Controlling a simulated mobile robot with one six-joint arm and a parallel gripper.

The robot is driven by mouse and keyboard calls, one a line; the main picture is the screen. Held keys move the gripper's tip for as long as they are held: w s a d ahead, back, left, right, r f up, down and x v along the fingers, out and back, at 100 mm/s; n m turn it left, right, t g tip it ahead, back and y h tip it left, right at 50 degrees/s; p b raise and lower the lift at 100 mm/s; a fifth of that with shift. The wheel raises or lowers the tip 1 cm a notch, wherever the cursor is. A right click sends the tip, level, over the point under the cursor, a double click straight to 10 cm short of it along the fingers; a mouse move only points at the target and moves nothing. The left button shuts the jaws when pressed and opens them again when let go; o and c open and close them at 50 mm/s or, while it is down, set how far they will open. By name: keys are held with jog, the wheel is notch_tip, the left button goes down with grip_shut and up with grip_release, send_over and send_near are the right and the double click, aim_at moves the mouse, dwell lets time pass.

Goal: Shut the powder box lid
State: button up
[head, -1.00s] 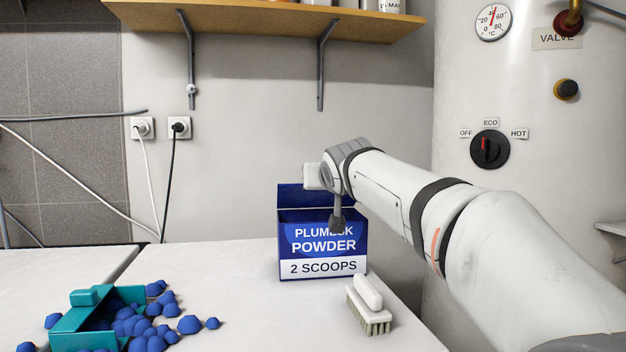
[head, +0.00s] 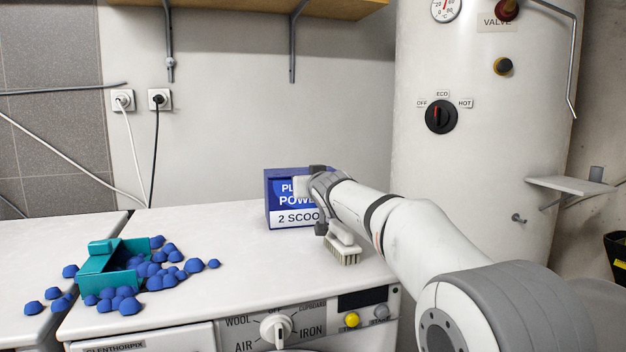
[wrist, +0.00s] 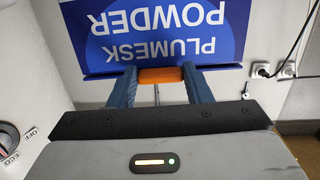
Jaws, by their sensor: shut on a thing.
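The blue powder box (head: 285,190) stands on the white worktop, its label partly hidden by my gripper (head: 320,199). Its lid looks down: no raised panel shows behind the box. In the wrist view the box (wrist: 165,45) appears upside down, with a dark blue edge (wrist: 108,75) along its top. My gripper (wrist: 160,75) is at that edge, its two blue-grey fingers apart with a short orange piece (wrist: 160,76) between their tips. Whether the fingers touch the box I cannot tell.
A scrubbing brush (head: 342,251) lies in front of the box, close below my gripper. A teal container (head: 105,262) lies at the left among several blue lumps (head: 130,305). The worktop between is clear. A white boiler (head: 460,150) stands behind at the right.

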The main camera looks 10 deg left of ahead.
jog(key=shift+s+a+f, duration=0.2)
jog(key=shift+s+a, duration=0.1)
jog(key=shift+a, duration=0.3)
jog(key=o, duration=1)
jog(key=shift+c, duration=0.2)
jog(key=o, duration=0.4)
jog(key=shift+w+d, duration=0.15)
jog(key=shift+d, duration=0.05)
jog(key=shift+o, duration=0.2)
jog(key=shift+r, duration=0.1)
jog(key=shift+d, duration=0.1)
jog(key=b+v, duration=0.2)
jog(key=v, duration=0.5)
jog(key=shift+s+d, duration=0.2)
jog(key=shift+s, duration=0.1)
